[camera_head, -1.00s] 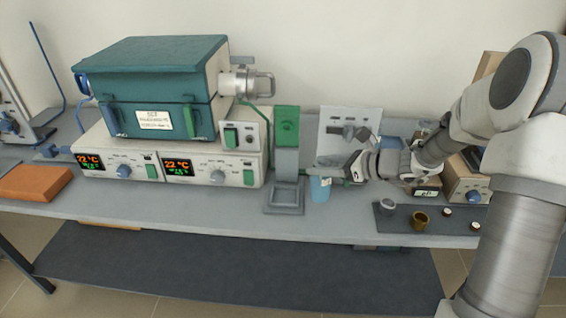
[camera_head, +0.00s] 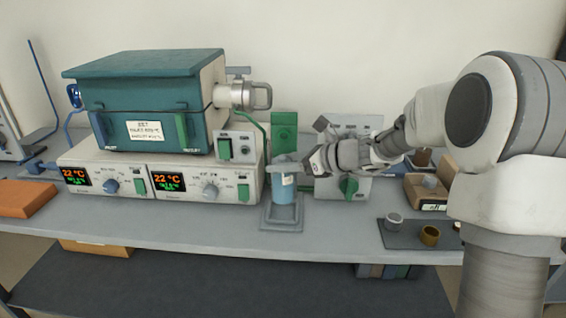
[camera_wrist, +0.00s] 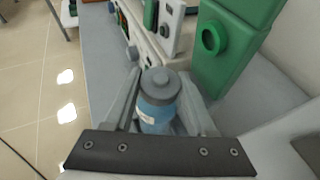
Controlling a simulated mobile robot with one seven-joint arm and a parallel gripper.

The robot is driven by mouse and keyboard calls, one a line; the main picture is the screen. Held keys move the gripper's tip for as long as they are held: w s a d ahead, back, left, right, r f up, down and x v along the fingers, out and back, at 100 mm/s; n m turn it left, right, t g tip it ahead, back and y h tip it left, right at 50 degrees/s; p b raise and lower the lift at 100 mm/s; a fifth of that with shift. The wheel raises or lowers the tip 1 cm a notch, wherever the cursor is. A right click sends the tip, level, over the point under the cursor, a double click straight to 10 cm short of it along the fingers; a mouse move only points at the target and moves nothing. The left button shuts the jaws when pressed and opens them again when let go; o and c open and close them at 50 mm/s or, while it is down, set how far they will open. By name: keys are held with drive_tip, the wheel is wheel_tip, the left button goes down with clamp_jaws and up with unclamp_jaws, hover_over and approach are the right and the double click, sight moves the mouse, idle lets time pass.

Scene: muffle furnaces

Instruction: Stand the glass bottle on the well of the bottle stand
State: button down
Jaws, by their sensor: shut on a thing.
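The glass bottle (camera_head: 284,190) is blue with a grey cap and a pale label, and it looks upright. My gripper (camera_head: 298,170) is shut on it, coming from the right; in the wrist view, my gripper (camera_wrist: 160,105) has a finger on each side of the bottle (camera_wrist: 158,112). The bottle stand (camera_head: 282,226) is a grey base with a raised rim, below the bottle. The bottle hides its well, and I cannot tell whether the bottle's bottom touches it.
A green block (camera_head: 284,128) rises just behind the bottle. The teal furnace (camera_head: 150,100) on its control units (camera_head: 135,187) stands close on the left. A grey panel with a green knob (camera_head: 349,188) is to the right. A dark mat (camera_head: 405,240) holds small crucibles. The bench front is clear.

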sight(283, 179)
drive_tip(key=shift+f+b, duration=1.6)
drive_tip(key=shift+f, duration=0.75)
drive_tip(key=shift+c, duration=0.7)
unclamp_jaws()
drive_tip(key=p+v, duration=0.5)
drive_tip(key=v, duration=1.2)
drive_tip(key=shift+s+d, duration=0.15)
drive_tip(key=shift+d, duration=0.05)
